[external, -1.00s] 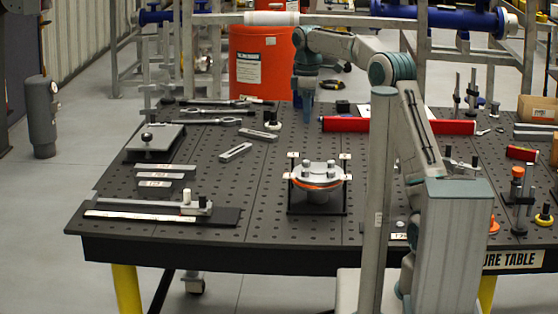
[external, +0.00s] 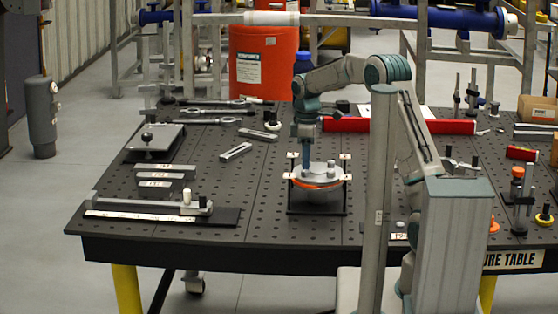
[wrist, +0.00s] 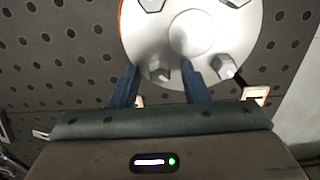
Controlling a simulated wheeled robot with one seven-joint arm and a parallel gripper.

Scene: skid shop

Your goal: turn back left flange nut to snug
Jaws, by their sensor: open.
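The round grey flange (external: 322,180) with an orange ring under it sits on a small dark stand on the table. In the wrist view its pale face (wrist: 190,38) carries hex nuts around a raised centre. My gripper (external: 306,170) points down over the left back part of the flange. In the wrist view its two blue fingers (wrist: 161,72) are open, one on each side of a nut (wrist: 160,69). I see no clear contact with it. Another nut (wrist: 225,66) is to the right, outside the fingers. In the external view my gripper partly hides the left-hand nuts.
White-tagged posts (external: 346,157) stand at the stand's corners, close to the flange. A red beam (external: 440,127) lies behind to the right. Flat bars (external: 236,152) and wrenches (external: 215,122) lie to the left and back.

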